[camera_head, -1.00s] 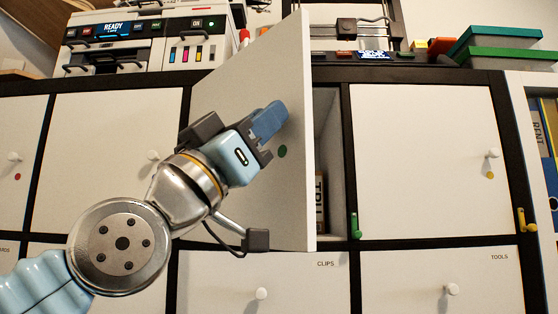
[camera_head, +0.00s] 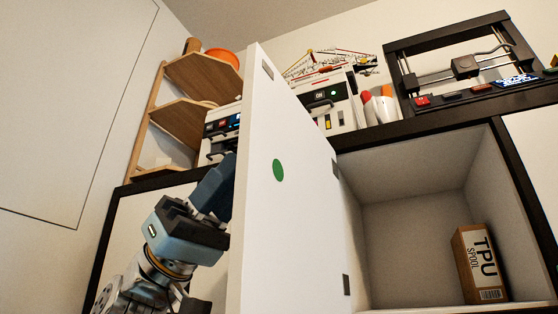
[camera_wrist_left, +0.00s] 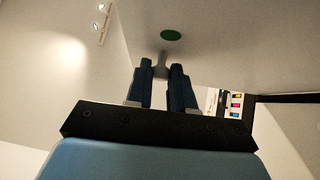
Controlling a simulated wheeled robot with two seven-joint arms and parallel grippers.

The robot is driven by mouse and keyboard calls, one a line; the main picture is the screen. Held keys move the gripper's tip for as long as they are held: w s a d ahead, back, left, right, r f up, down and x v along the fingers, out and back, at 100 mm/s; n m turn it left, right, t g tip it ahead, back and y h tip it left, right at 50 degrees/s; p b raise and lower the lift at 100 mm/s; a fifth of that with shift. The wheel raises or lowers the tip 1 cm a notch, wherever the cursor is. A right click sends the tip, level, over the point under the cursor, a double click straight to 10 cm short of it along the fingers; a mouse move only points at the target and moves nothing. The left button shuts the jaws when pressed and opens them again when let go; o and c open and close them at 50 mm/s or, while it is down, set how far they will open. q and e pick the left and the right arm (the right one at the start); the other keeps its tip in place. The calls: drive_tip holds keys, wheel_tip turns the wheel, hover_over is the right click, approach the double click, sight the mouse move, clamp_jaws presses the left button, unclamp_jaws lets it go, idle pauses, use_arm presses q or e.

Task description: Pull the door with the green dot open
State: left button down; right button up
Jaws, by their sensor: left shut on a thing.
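The white door (camera_head: 295,220) with the green dot (camera_head: 278,170) stands wide open in the head view, swung out from its compartment, with its inner face towards me. A green dot (camera_wrist_left: 171,35) also shows in the left wrist view, just beyond the knob (camera_wrist_left: 162,66). My left gripper (camera_head: 214,192) is on the outer side of the door, and the door's edge partly hides its fingertips in the head view. In the left wrist view, its two fingers (camera_wrist_left: 162,82) are shut on the knob. My right gripper is not in view.
The open compartment (camera_head: 400,235) holds a TPU spool box (camera_head: 478,263). A printer (camera_head: 470,70) and a white machine (camera_head: 335,108) stand on the shelf top. A wooden corner rack (camera_head: 190,115) and a wall are at the left.

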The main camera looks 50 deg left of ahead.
use_arm(q)
drive_tip(key=shift+s+a+r+m+g+h+p, duration=0.1)
drive_tip(key=shift+s+a+m+g+h+p, duration=0.1)
drive_tip(key=shift+a+g, duration=0.35)
drive_tip(key=shift+s+a+f+m+g+h+p, duration=0.1)
drive_tip(key=shift+a+m+g+h+p, duration=0.15)
drive_tip(key=shift+a, duration=0.4)
drive_tip(key=shift+s+a+r+m+g+h+p, duration=0.1)
drive_tip(key=shift+s+a+m+g+h, duration=0.05)
drive_tip(key=shift+a+g, duration=0.4)
drive_tip(key=c, duration=1)
unclamp_jaws()
drive_tip(key=b+v, duration=0.2)
drive_tip(key=v, duration=1.2)
